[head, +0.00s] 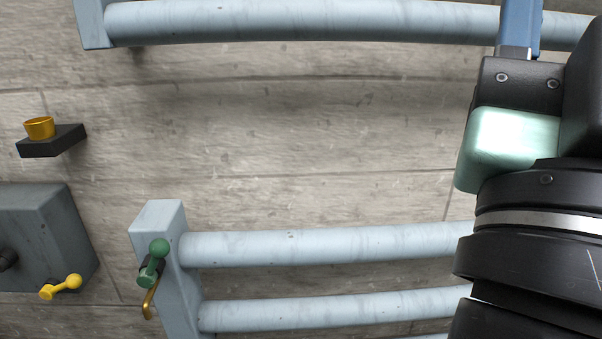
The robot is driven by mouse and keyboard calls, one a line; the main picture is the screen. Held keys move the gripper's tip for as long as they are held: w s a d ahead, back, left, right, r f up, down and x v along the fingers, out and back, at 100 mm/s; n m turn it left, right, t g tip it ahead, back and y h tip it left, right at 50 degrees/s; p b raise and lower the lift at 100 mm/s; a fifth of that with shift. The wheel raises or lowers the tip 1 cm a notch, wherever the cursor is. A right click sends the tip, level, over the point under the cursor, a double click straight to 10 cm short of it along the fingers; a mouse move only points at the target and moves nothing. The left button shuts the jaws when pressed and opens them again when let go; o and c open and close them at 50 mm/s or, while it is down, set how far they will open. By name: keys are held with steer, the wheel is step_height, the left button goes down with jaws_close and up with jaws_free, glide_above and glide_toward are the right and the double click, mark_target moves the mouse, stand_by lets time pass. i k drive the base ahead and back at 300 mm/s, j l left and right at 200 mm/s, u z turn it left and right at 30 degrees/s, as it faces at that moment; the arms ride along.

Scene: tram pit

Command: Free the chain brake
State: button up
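No chain shows, and I cannot tell for certain which part is the chain brake. A green ball-ended lever (158,249) sits on the light blue end post (160,216) of the lower pipes, with a brass-coloured hook (150,303) just below it. A yellow ball-ended lever (62,286) is on a grey box (40,225) at the lower left. My gripper (520,30) is at the top right, well apart from both levers. A blue part stands at its end and runs out of the top edge. The fingertips are not clearly visible.
Light blue pipes run along the wall at the top (300,20) and bottom (320,244). An orange cup (39,128) stands on a small black shelf (52,142) at the left. The plank-like wall (300,120) between the pipes is bare. My arm covers the right side.

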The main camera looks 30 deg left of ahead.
mark_target(73, 281)
steer(key=l+u, duration=0.2)
steer(key=u, duration=1.9)
steer(key=k+j, duration=0.05)
steer(key=j, duration=0.05)
